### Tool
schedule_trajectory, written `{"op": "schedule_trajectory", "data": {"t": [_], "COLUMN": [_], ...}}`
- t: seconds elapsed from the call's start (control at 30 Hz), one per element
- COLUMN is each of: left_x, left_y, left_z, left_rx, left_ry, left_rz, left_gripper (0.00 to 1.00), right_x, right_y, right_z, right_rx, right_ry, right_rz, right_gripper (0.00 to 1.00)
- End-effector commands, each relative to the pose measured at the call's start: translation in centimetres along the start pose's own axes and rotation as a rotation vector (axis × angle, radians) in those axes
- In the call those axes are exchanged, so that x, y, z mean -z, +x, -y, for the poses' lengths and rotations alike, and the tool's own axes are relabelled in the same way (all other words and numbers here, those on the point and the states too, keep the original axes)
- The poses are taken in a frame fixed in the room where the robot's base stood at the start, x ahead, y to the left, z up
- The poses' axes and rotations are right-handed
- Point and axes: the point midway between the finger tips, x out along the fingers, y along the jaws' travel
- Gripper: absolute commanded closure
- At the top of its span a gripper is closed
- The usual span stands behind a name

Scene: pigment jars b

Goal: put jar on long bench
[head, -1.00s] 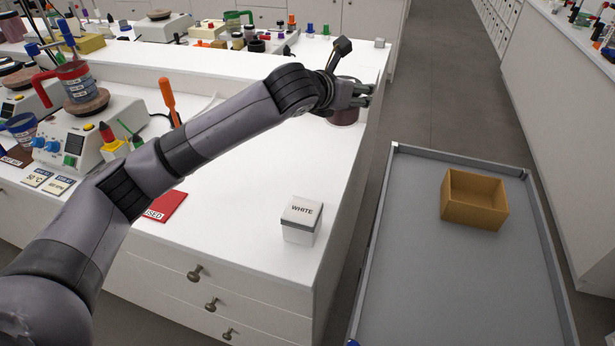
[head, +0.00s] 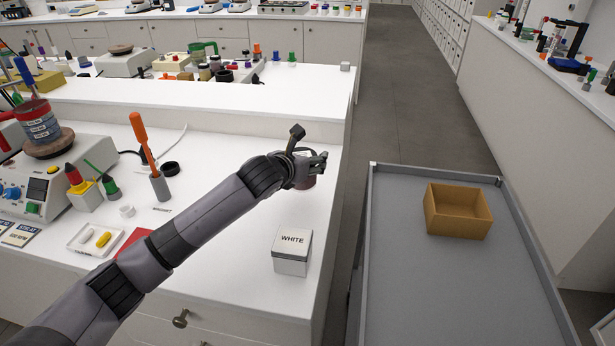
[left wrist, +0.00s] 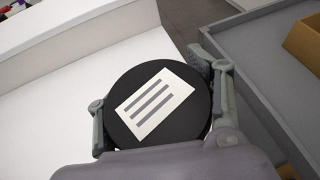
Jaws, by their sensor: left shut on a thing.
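My left gripper (head: 312,164) is shut on a jar (head: 306,184), of which a dark reddish part shows below the fingers in the head view. In the left wrist view the jar (left wrist: 158,105) shows its round black lid with a white label with dark bars, between the two fingers. The jar is over the right edge area of the white bench (head: 225,225); I cannot tell whether its base touches the top. My right gripper is not in view.
A box marked WHITE (head: 292,252) stands near the bench's front right corner. A grey cart (head: 400,270) with an orange-brown open box (head: 458,212) stands to the right, across a gap. A hotplate (head: 40,185), a screwdriver-like orange tool (head: 141,135) and small items fill the left.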

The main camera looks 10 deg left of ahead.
Motion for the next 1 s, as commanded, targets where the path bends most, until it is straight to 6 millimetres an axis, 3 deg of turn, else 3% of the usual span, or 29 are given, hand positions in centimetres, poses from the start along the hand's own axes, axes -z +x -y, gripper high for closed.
{"op": "schedule_trajectory", "data": {"t": [0.27, 0.5, 0.87, 0.9, 1.0], "left_x": [2.1, 5.2, 5.6, 5.7, 5.7], "left_y": [0.9, 2.2, 2.4, 2.4, 2.4], "left_z": [0.0, 0.0, -0.1, -0.1, -0.1], "left_rx": [0.000, 0.001, 0.000, -0.001, -0.001], "left_ry": [0.001, -0.001, 0.002, 0.002, 0.001], "left_rz": [0.001, 0.001, 0.003, 0.002, 0.002], "left_gripper": [0.77, 0.77, 0.77, 0.43, 0.37], "right_x": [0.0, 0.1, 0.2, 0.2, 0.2], "right_y": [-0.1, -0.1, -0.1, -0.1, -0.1], "right_z": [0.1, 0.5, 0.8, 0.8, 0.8], "right_rx": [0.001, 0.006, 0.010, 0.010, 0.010], "right_ry": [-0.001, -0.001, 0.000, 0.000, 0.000], "right_rz": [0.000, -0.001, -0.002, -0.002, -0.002], "right_gripper": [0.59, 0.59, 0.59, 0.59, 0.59]}}
